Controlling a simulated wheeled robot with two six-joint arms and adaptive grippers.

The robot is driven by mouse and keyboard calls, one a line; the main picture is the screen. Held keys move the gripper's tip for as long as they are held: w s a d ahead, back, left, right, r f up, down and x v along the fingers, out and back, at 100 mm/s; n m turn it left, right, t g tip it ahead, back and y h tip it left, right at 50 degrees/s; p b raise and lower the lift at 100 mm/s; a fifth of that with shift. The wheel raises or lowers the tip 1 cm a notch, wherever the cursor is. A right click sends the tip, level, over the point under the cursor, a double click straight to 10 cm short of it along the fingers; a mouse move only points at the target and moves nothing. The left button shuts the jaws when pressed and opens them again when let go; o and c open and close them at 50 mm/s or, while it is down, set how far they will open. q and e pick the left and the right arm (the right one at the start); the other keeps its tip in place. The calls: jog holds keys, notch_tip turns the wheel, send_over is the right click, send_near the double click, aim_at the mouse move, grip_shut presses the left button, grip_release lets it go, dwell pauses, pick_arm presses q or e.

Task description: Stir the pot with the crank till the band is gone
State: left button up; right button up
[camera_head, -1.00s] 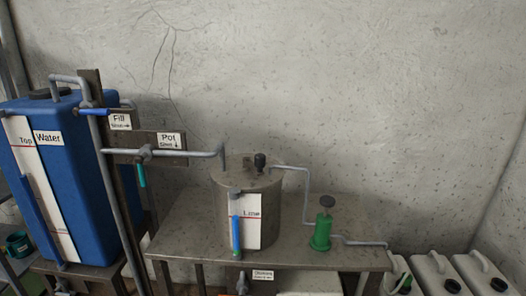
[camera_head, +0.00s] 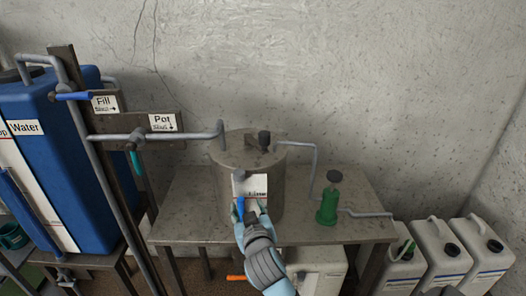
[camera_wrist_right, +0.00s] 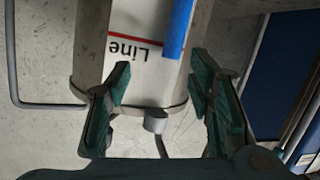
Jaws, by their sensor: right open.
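The grey metal pot (camera_head: 277,185) stands on the metal table in the middle of the head view. The crank (camera_head: 264,140), with a dark upright knob, is on its lid. A white plate marked "Line" (camera_head: 250,182) and a blue strip (camera_head: 239,208) are on its front. My right gripper (camera_head: 252,212) is open in front of the pot's lower front, below the crank. In the right wrist view its open fingers (camera_wrist_right: 160,75) straddle the picture of the pot (camera_wrist_right: 90,45), which appears upside down. Whether they touch it I cannot tell. My left gripper is not in view.
The blue water tank (camera_head: 60,150) stands at the left. Pipes with Fill (camera_head: 105,104) and Pot (camera_head: 163,122) labels run above the table (camera_head: 185,215).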

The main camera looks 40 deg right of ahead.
aim_at(265, 138)
jog(key=s+d+r+m+t+h, duration=0.1)
jog(key=s+r+m+h, duration=0.1)
jog(key=r, duration=0.6)
jog(key=s+d+r+m+t+h, duration=0.1)
jog(key=s+d+r+m+h, duration=0.15)
jog(key=r, duration=0.55)
jog(key=shift+y, duration=0.45)
jog(key=x, duration=0.4)
jog(key=p+x, duration=0.1)
jog(key=x, duration=0.7)
jog(key=shift+w+d+f+p, duration=0.15)
jog(key=shift+w+f+p, duration=0.1)
jog(key=shift+f+p, duration=0.1)
jog(key=shift+w+d, duration=0.25)
jog(key=shift+w, duration=0.2)
grip_shut()
